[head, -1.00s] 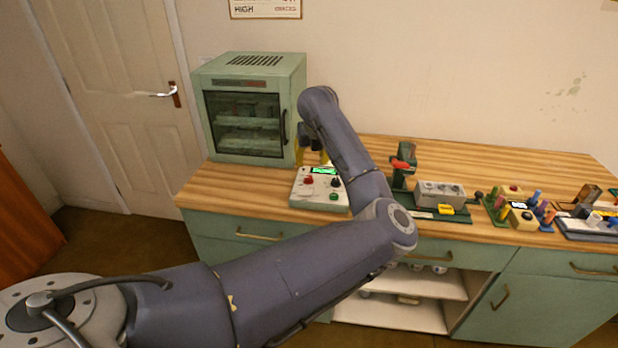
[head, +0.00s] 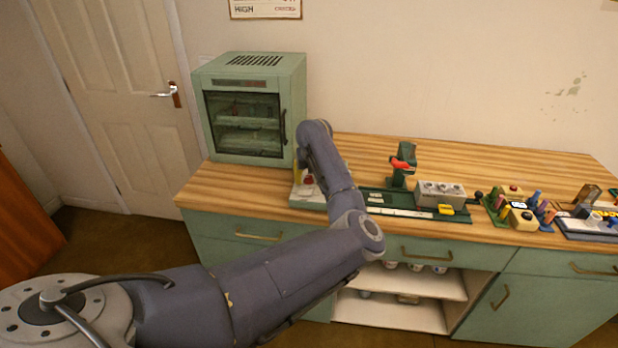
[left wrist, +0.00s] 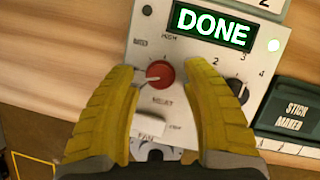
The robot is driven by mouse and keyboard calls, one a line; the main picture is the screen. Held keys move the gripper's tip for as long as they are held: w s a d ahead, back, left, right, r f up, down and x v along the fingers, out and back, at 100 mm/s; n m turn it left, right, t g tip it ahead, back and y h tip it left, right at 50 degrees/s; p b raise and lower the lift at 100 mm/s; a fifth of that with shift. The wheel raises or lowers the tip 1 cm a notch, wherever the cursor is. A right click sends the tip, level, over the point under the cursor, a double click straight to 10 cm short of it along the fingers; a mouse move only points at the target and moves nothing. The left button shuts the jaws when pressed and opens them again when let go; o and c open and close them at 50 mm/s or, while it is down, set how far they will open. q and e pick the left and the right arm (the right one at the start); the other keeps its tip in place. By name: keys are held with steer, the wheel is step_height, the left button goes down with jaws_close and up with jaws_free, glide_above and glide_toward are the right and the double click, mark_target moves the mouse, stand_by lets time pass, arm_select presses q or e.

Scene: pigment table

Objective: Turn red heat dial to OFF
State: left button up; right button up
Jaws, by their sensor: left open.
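The red heat dial (left wrist: 159,74) sits on a pale control panel (left wrist: 150,45) in the left wrist view. Its white pointer line points left and slightly down. Small labels surround it, too blurred to read surely. My left gripper (left wrist: 158,84) is open, its yellow fingers on either side of the dial; I cannot tell whether they touch it. In the head view the dial (head: 308,180) shows beside my forearm, which hides much of the control box (head: 305,203). My right gripper is not in view.
A green display (left wrist: 212,26) reads DONE. A black dial (left wrist: 238,90) is right of the right finger, and a white FAN switch (left wrist: 150,126) is below. A green oven cabinet (head: 250,105) stands behind the box. A green stick maker (head: 405,205) lies to its right.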

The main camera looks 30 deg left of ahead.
arm_select(q)
jaws_close()
stand_by(0.4)
steer(key=shift+r, duration=0.1)
